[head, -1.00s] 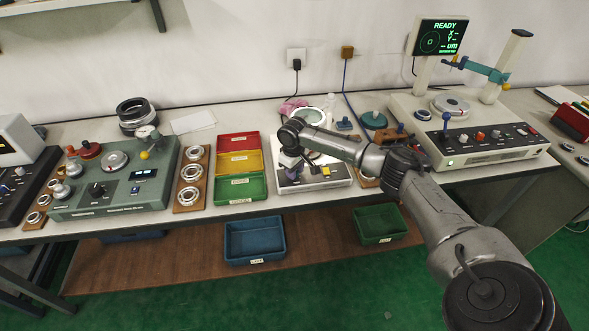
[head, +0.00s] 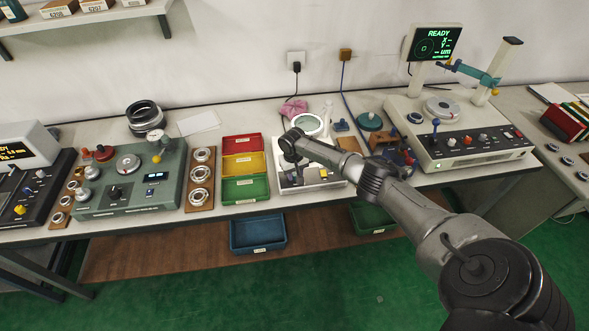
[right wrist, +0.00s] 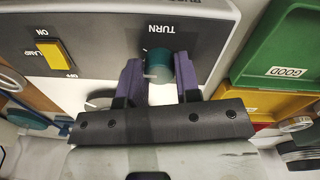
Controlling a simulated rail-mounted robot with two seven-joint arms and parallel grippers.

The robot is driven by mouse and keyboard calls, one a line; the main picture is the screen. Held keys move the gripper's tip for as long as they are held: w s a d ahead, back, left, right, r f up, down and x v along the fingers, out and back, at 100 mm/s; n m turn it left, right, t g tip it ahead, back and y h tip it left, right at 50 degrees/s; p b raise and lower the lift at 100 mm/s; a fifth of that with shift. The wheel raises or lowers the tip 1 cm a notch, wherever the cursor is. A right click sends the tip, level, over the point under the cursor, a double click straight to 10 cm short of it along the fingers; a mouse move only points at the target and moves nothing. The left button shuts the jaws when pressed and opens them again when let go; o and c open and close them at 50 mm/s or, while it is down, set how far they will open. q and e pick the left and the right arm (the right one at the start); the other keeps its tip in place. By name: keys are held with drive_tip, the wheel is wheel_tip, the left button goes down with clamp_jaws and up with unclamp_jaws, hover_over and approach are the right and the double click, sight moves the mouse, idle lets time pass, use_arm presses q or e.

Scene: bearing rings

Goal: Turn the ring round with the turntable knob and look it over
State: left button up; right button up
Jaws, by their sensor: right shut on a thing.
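The turntable knob (right wrist: 157,66) is teal with a pale pointer line, beside the word TURN in the right wrist view. My right gripper (right wrist: 160,70) has its two purple fingers closed on either side of it. In the head view, my right gripper (head: 292,173) is over the front left of the white inspection station (head: 334,183). A grey round part (right wrist: 101,98), perhaps the turntable, shows partly behind the left finger. I cannot make out a ring on it; my arm and gripper cover that area. My left gripper is in neither view.
A yellow lamp switch (right wrist: 50,55) is on the same panel. A round magnifier (head: 310,124) stands behind my wrist. Red, yellow and green trays (head: 245,188) are left of the station. A wooden board with several rings (head: 200,180) lies beyond them. A measuring machine (head: 470,145) stands right.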

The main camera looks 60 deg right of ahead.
idle(0.5)
drive_tip(key=o, duration=0.9)
drive_tip(key=shift+r, duration=0.3)
drive_tip(key=shift+w+a+r+p, duration=0.1)
drive_tip(key=shift+r+p, duration=0.6)
drive_tip(key=shift+r, duration=2.6)
drive_tip(key=shift+w+a+r+p, duration=0.1)
drive_tip(key=shift+r+p, duration=0.6)
drive_tip(key=shift+r, duration=2.6)
